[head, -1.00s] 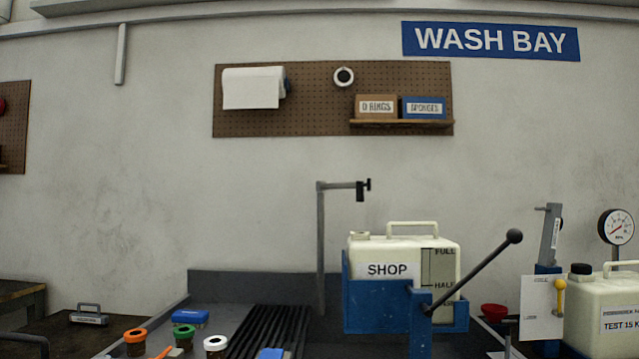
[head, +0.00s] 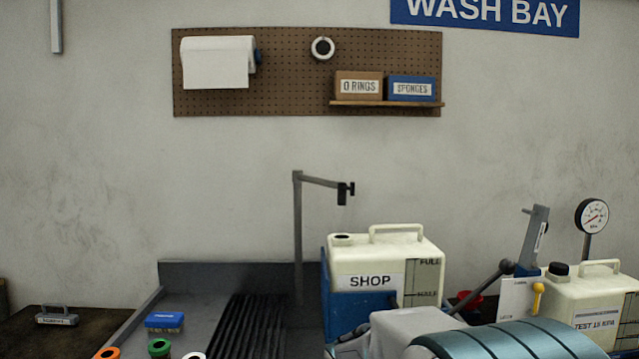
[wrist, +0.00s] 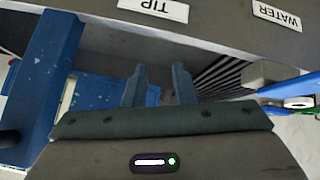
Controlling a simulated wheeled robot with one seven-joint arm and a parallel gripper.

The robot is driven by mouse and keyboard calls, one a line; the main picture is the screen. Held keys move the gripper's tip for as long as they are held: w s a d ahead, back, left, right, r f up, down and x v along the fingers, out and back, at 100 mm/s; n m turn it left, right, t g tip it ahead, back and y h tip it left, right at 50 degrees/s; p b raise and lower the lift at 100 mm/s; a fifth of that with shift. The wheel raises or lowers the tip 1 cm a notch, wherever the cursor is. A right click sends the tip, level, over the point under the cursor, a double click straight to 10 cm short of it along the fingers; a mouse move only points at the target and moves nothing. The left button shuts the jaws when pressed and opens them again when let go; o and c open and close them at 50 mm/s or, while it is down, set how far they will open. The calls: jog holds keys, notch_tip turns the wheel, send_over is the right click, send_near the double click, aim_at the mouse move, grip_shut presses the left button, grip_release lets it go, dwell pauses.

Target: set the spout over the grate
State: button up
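The spout (head: 322,181) is a dark grey arm on top of a thin upright post in the head view. It reaches right from the post, and its dark end hangs above the neck area of the white SHOP jug. The black slatted grate (head: 245,325) lies in the grey sink top, left of the post. The grate also shows in the wrist view (wrist: 222,78), right of the fingers. My gripper (wrist: 159,74) is open in the wrist view, its two fingers apart with nothing visible between them. The gripper is hidden in the head view; the spout is not recognisable in the wrist view.
The SHOP jug (head: 375,262) sits in a blue holder (head: 350,312) right of the post. A lever with a ball end (head: 507,267) and a TEST jug (head: 590,300) stand further right. Blue, green and orange items lie left of the grate. Space above the grate is clear.

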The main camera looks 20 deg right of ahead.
jog(key=w+d+r+t+y+p, duration=0.1)
jog(key=w+d+r+t+p, duration=0.25)
jog(key=r, duration=0.55)
jog(key=w+d+r+t+y+p, duration=0.1)
jog(key=w+d+r+p, duration=0.1)
jog(key=w+r+p, duration=0.5)
jog(key=t+y+p, duration=0.1)
jog(key=t+p, duration=0.5)
send_near(353, 184)
jog(key=shift+w+a+r+p, duration=0.1)
jog(key=shift+w+p, duration=0.35)
jog(key=shift+w, duration=2.2)
jog(key=shift+w+r+p, duration=0.1)
jog(key=shift+w+p, duration=0.35)
jog(key=shift+w, duration=2.2)
grip_shut()
